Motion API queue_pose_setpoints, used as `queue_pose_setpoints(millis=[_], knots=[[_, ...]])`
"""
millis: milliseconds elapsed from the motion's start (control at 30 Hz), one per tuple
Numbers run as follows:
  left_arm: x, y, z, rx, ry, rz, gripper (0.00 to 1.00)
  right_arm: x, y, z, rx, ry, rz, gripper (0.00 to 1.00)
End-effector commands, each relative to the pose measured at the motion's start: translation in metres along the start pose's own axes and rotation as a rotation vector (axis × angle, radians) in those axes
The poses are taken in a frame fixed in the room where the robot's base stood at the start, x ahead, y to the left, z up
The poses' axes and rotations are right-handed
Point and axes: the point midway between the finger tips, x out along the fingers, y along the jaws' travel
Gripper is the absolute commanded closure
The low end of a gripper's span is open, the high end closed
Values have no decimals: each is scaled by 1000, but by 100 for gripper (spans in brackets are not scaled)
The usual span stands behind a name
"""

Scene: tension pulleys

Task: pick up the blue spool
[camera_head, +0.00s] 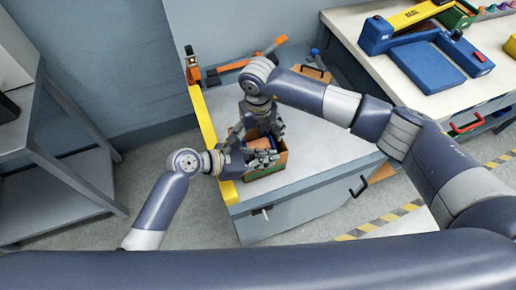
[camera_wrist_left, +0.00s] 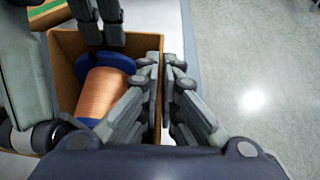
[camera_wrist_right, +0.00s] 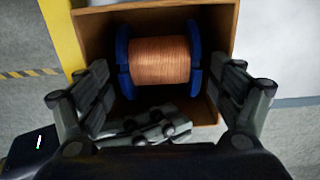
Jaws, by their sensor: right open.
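The blue spool (camera_wrist_right: 160,61), wound with copper-coloured wire, lies on its side inside a brown open box. It also shows in the left wrist view (camera_wrist_left: 105,95). The box (camera_head: 268,173) stands on the grey cabinet top, near its front left corner. My right gripper (camera_wrist_right: 158,76) is open above the box, its fingers spread to either side of the spool and not touching it as far as I can see. My left gripper (camera_wrist_left: 164,62) is closed around the box's wall, one finger inside and one outside. In the head view, the arms partly hide the spool.
A yellow strip (camera_head: 210,130) runs along the cabinet's left edge. Orange and grey tools (camera_head: 240,62) lie at the back. A worktable (camera_head: 360,55) with blue and yellow equipment stands at the right. A grey metal rack (camera_head: 60,180) stands at the left. The cabinet top right of the box is clear.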

Motion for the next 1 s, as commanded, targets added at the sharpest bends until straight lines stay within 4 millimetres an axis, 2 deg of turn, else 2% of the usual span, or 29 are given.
queue_pose_setpoints(millis=[233,567,833,1000], knots=[[0,0,1,0,-1,-1,100,5,-1,-1,1,3,-1,17],[0,0,1,0,-2,0,100,5,-1,-1,1,3,-1,92],[0,0,1,0,-1,0,100,0,-1,0,1,-1,-1,92],[0,0,1,0,-1,0,100,-23,-1,1,1,-4,0,92]])
